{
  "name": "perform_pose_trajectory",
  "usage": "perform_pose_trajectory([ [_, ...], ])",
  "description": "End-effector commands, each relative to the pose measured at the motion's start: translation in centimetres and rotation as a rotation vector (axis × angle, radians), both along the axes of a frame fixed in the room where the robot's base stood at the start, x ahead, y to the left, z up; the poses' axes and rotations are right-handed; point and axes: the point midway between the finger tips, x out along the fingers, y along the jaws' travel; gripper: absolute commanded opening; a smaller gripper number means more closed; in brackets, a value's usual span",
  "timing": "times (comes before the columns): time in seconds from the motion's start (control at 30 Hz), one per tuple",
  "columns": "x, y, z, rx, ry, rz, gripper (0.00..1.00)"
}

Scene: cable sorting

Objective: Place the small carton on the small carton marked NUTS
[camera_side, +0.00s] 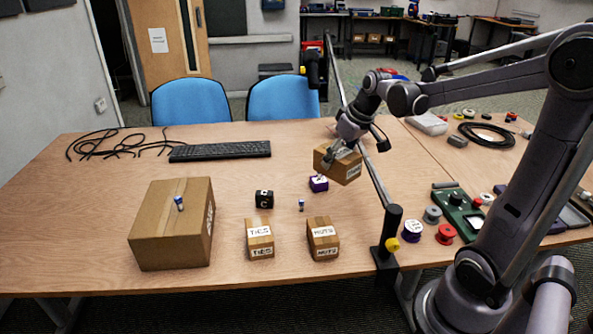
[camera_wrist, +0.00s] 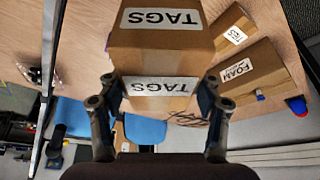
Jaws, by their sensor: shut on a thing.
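The wrist view shows this carton (camera_wrist: 160,45) marked TAGS, between the two fingers of my gripper (camera_wrist: 158,84). The small carton marked NUTS (camera_side: 323,238) stands on the table, nearer the side camera than the held carton. Its top is bare. I cannot make it out in the wrist view.
A small TIES carton (camera_side: 260,238) stands left of NUTS. A large box (camera_side: 172,225), marked FOAM in the wrist view (camera_wrist: 252,78), bears a small blue-and-white item. A post (camera_side: 388,235) stands right of NUTS.

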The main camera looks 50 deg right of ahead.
Motion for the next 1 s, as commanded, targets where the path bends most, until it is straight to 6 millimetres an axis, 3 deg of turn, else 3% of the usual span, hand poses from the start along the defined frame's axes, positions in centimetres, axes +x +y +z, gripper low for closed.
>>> perform_pose_trajectory([
  [0.1,-0.2,3.1,-0.2,0.000,0.000,0.070,0.30],
  [0.27,-0.6,6.3,-0.5,-0.001,-0.001,0.146,0.30],
  [1.0,-0.5,6.0,-7.6,0.000,-0.001,0.141,0.30],
])
